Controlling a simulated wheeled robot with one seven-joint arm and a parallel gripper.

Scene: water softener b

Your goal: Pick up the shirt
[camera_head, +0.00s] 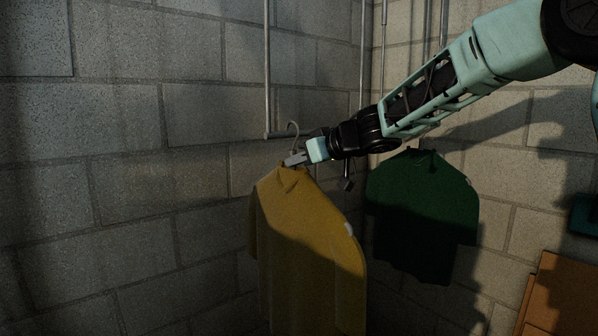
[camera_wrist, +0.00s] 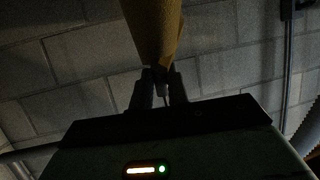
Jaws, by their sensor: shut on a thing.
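A yellow shirt (camera_head: 305,250) hangs from a hanger (camera_head: 293,130) whose hook shows above its collar, near the end of a metal pipe in the head view. My gripper (camera_head: 294,159) is at the top of this shirt, by the collar and the hanger's neck, and is shut there. In the wrist view the yellow cloth (camera_wrist: 153,30) stands straight ahead of the two fingers (camera_wrist: 162,95), with a thin piece between them. I cannot tell whether the hook still rests on the pipe. A dark green shirt (camera_head: 422,215) hangs on the wall to the right.
Concrete block walls (camera_head: 110,150) meet in a corner behind the shirts. Metal pipes (camera_head: 267,70) run down the walls close to my gripper. A brown box-like thing (camera_head: 560,295) stands at the lower right. The space left of the yellow shirt looks clear.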

